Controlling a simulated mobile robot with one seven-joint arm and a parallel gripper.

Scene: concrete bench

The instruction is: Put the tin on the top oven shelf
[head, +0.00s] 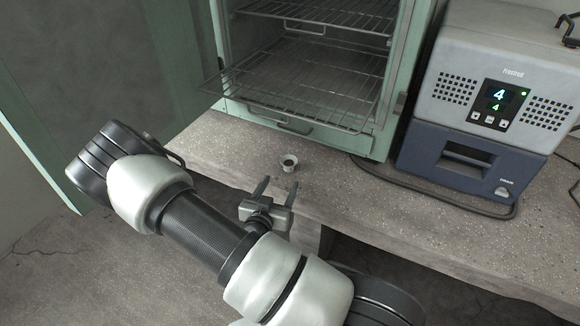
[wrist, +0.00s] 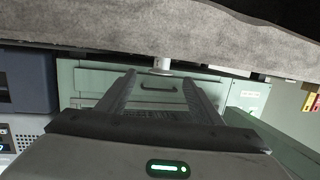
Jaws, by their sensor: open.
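The tin (head: 288,163) is a small pale cylinder with a dark inside, standing upright on the concrete bench in front of the oven. It also shows in the wrist view (wrist: 161,66), just beyond and between the fingertips. My gripper (head: 278,187) is open and empty, at the bench's front edge with its fingers pointing toward the tin, apart from it. Its fingers also show in the wrist view (wrist: 158,80). The oven (head: 235,110) is a green cabinet with its door open. Its top shelf (head: 330,15) is a wire rack inside; a lower wire shelf (head: 300,92) sticks out toward me.
The open green oven door (head: 105,70) stands at the left. A grey and blue machine (head: 480,100) with a lit display stands right of the oven. A dark cable (head: 430,193) lies along the bench. Bare bench (head: 225,150) lies left of the tin.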

